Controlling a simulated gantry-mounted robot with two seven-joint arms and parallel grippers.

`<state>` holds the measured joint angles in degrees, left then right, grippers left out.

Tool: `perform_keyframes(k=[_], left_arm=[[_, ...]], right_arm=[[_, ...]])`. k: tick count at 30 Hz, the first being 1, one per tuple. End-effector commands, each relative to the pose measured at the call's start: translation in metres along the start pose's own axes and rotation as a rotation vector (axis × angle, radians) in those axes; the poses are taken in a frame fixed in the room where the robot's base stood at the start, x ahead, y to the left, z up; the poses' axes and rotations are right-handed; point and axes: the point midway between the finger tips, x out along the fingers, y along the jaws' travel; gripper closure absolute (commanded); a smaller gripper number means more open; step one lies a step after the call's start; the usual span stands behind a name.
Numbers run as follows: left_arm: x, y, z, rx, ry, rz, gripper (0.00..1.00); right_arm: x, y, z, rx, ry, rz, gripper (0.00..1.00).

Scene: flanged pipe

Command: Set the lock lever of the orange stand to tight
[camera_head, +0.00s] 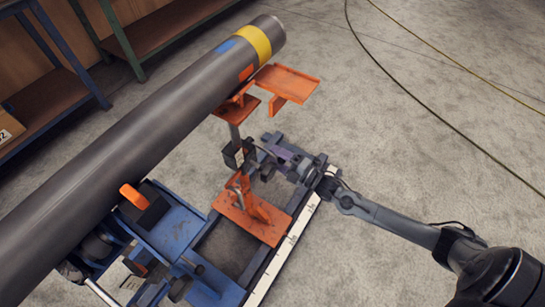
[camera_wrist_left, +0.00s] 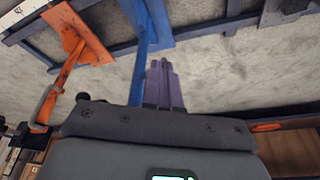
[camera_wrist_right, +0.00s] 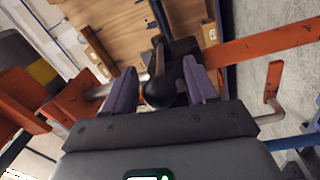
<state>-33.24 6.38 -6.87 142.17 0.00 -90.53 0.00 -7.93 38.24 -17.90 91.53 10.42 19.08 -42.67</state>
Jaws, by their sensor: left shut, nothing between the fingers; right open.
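The orange stand (camera_head: 252,216) stands on the blue frame, with a dark collar (camera_head: 238,153) on its post under the pipe. My right gripper (camera_head: 265,151) is beside this collar. In the right wrist view, the lock lever is a metal rod with a black ball knob (camera_wrist_right: 160,93). The knob lies between the spread purple fingers of my right gripper (camera_wrist_right: 158,70); I cannot tell whether they touch it. My left gripper (camera_wrist_left: 163,65) is shut and empty in the left wrist view, near a blue post (camera_wrist_left: 146,50). The orange stand (camera_wrist_left: 75,38) is left of it there.
The long grey pipe (camera_head: 150,130) with a yellow band lies across the stands. An orange bracket (camera_head: 287,80) sticks out at its end. Shelving (camera_head: 50,95) stands behind. A cable crosses the open concrete floor at right.

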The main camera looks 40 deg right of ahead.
Motion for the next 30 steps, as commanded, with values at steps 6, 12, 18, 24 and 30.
perform_keyframes(k=[6, 12, 18, 24, 30], left_arm=[[0.008, 0.000, 0.003, 0.003, -0.001, -0.002, 1.00], [0.009, -0.002, 0.004, 0.009, -0.002, -0.007, 1.00], [0.009, -0.003, 0.004, 0.013, -0.003, -0.010, 1.00], [0.009, -0.003, 0.004, 0.013, -0.003, -0.010, 1.00], [0.009, -0.002, 0.003, 0.009, -0.002, -0.007, 1.00]], right_arm=[[0.018, -0.001, 0.000, -0.001, 0.000, 0.001, 0.43], [0.022, 0.000, 0.000, 0.000, 0.000, -0.001, 0.43], [0.021, 0.000, 0.000, 0.000, 0.000, -0.001, 0.48], [0.021, 0.000, 0.000, 0.000, 0.000, 0.000, 0.78], [0.021, 0.000, 0.000, 0.000, 0.000, 0.000, 1.00]])
